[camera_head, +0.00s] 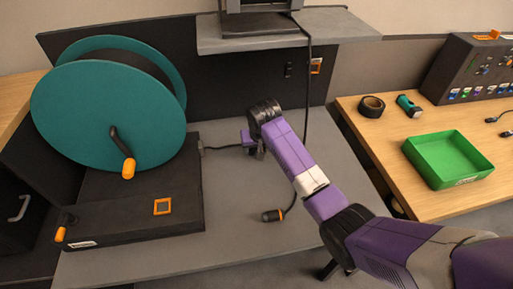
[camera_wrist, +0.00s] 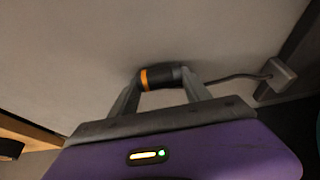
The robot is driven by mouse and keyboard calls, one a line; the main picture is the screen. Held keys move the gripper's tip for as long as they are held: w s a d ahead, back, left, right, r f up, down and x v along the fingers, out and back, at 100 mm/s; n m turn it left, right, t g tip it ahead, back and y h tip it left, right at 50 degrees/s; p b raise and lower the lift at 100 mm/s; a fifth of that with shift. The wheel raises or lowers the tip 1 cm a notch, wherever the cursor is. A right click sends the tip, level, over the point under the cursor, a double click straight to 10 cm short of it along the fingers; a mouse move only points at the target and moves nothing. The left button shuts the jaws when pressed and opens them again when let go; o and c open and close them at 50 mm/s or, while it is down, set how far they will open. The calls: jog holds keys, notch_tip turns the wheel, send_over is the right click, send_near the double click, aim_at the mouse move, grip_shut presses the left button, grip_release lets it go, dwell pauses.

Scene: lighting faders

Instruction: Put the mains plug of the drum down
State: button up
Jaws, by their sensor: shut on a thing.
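The cable drum (camera_head: 108,105) is a large teal reel with an orange-handled crank, on a dark base at the left. A short lead runs right from its base to my gripper (camera_head: 258,152). In the wrist view my gripper (camera_wrist: 160,82) is shut on the drum's mains plug (camera_wrist: 160,76), a dark plug with an orange band, lying across between the fingertips. Its lead runs right to a grey block (camera_wrist: 277,74). The plug is hidden in the head view. It is close over the grey bench top (camera_head: 225,225); I cannot tell whether it touches.
Another dark plug with an orange band (camera_head: 271,215) lies on the bench, its cable hanging from the shelf (camera_head: 340,25). An orange-framed socket (camera_head: 316,66) is on the back panel. A green tray (camera_head: 448,160) stands on the wooden table. The bench front is mostly clear.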

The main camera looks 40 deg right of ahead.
jog(key=shift+f, duration=0.25)
jog(key=o, duration=1.5)
jog(key=shift+r, duration=0.3)
jog(key=v, duration=1.2)
jog(key=shift+d, duration=0.1)
jog(key=shift+w, duration=0.1)
